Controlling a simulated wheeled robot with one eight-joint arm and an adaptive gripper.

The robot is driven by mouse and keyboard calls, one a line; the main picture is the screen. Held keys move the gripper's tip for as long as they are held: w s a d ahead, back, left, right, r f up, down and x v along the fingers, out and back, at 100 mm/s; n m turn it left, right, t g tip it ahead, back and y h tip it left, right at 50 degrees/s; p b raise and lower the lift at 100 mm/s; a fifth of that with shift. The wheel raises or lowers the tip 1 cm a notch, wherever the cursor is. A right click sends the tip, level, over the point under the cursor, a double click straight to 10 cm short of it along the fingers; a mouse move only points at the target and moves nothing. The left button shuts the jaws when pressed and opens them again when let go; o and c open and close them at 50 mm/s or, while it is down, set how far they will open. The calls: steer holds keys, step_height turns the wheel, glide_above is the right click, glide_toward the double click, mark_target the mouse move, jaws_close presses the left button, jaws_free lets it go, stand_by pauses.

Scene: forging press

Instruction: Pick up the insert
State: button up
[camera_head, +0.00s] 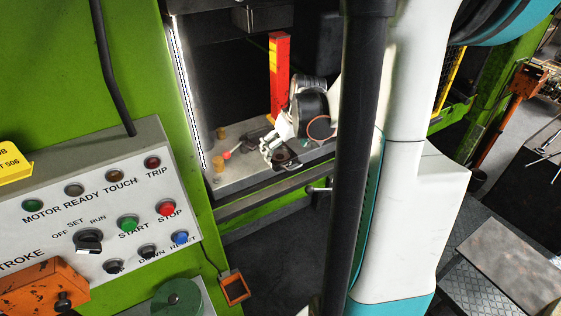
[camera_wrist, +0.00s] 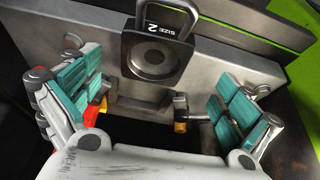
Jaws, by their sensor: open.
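The insert (camera_wrist: 133,57) shows in the wrist view as a dark square block with a round recess and a handle loop marked "SIZE 2". It sits at a grey metal ledge, toward the far side of the gap between my fingers. My gripper (camera_wrist: 158,84) is open, with one teal-padded finger left of the insert and one right; neither visibly touches it. In the head view my gripper (camera_head: 272,152) is over the press bed, beside a small dark block (camera_head: 285,155) that looks like the insert. My arm and the gripper partly hide that area.
A red and yellow upright post (camera_head: 279,75) stands on the press bed (camera_head: 232,178) behind my gripper. A red-tipped piece (camera_head: 227,155) and brass-coloured posts (camera_head: 218,168) are to its left. A control panel (camera_head: 100,215) fills the left foreground. A bright light strip (camera_head: 187,95) edges the press opening.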

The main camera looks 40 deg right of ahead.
mark_target(280, 156)
steer(key=b+x, duration=0.2)
steer(key=x, duration=0.3)
steer(key=shift+w+d+b, duration=0.1)
steer(key=shift+d+b, duration=0.3)
steer(key=shift+c, duration=0.3)
steer(key=c, duration=1.8)
steer(key=shift+r, duration=0.1)
steer(key=c, duration=0.3)
steer(key=shift+r, duration=0.1)
